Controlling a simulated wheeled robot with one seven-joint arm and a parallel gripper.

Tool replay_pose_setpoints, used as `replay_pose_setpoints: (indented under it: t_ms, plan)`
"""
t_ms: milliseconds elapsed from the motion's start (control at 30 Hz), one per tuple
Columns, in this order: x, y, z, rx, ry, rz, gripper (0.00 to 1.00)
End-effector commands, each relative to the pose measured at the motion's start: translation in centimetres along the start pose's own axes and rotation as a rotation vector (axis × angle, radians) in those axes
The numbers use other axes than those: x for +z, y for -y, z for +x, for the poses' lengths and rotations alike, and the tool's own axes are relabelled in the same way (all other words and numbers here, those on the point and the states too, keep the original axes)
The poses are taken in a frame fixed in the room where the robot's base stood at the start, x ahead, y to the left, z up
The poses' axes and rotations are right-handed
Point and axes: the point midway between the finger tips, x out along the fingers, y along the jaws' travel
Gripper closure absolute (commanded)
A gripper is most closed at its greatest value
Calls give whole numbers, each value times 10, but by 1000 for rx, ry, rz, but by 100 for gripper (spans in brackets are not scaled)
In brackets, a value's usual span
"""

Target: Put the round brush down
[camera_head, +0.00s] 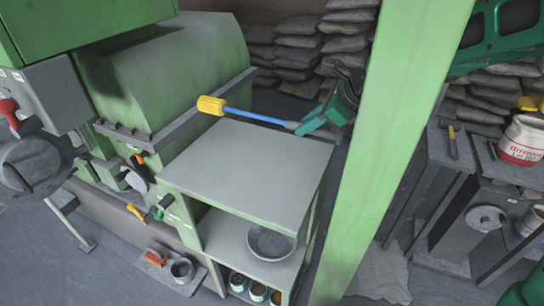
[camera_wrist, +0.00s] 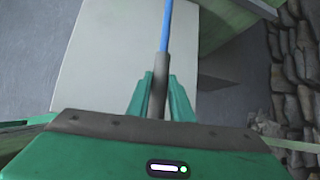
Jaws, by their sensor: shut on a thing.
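The round brush (camera_head: 250,115) has a yellow head, a blue shaft and a grey grip end. In the head view it is held roughly level above the grey top of a green cabinet (camera_head: 245,170), its yellow head pointing left. My green gripper (camera_head: 299,127) is shut on the grey end, near the cabinet's right back corner. In the wrist view the blue shaft (camera_wrist: 167,30) runs away from my gripper (camera_wrist: 160,95), over the pale cabinet top (camera_wrist: 100,60). The brush head is outside the wrist view.
A green post (camera_head: 385,150) stands just right of the cabinet. A green machine (camera_head: 180,75) is behind and left. The cabinet top is bare. A bowl (camera_head: 270,242) sits on the shelf below. Stacked sacks (camera_head: 300,45) lie behind. A white bucket (camera_head: 522,140) stands at right.

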Motion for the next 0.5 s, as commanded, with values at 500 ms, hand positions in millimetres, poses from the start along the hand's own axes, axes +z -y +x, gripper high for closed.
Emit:
replay_pose_setpoints:
  t_ms: [500]
  plan:
    - [-61,-28,84,9,1,-7,100]
